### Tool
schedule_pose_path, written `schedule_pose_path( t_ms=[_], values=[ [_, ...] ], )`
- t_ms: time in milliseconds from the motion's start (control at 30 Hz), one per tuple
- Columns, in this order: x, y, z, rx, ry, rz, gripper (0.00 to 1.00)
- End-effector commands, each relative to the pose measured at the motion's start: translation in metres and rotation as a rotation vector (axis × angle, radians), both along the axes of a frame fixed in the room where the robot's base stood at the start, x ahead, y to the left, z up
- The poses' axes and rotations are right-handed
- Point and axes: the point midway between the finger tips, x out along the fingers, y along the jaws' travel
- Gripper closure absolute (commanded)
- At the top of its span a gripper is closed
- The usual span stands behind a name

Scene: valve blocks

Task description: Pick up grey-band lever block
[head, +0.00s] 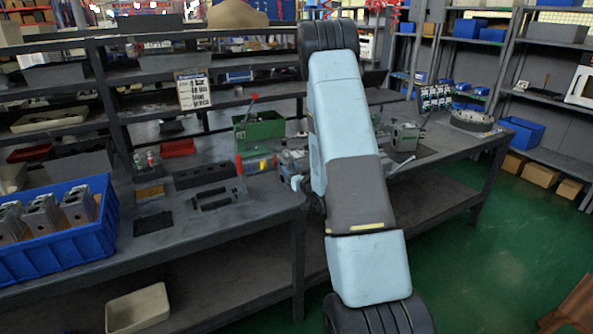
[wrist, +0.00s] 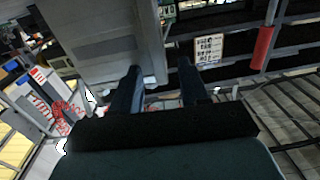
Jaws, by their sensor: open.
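In the head view a grey block with a dark lever (head: 403,136) stands on the bench just right of my arm. I cannot make out a band colour on it. Another grey block (head: 292,160) is partly hidden by my arm on its left side. In the wrist view my gripper (wrist: 157,72) has its two dark fingers apart. A large grey boxy surface (wrist: 105,42) lies close beyond the left finger; I cannot tell whether it is a lever block or whether it touches. In the head view my arm hides most of the gripper.
A blue crate (head: 62,243) with several grey blocks stands at the left. A red upright handle (head: 240,165), a green box (head: 259,131) and a black rack (head: 206,174) are on the bench. A round grey part (head: 472,121) sits at the right end.

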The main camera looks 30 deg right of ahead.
Motion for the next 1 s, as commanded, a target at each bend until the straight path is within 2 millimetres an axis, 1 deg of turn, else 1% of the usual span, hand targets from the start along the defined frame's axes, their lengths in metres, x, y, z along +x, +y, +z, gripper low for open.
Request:
schedule_pose_path(
  t_ms=[133,500,600,1000],
  values=[
    [-0.0003,0.0000,-0.0001,0.000,0.000,0.000,0.56],
    [-0.0005,-0.0001,-0.0002,0.000,0.000,0.000,0.92],
    [-0.0006,-0.0002,-0.0002,0.000,0.000,0.000,1.00],
    [-0.0006,-0.0002,-0.0002,0.000,0.000,0.000,1.00]
  ],
)
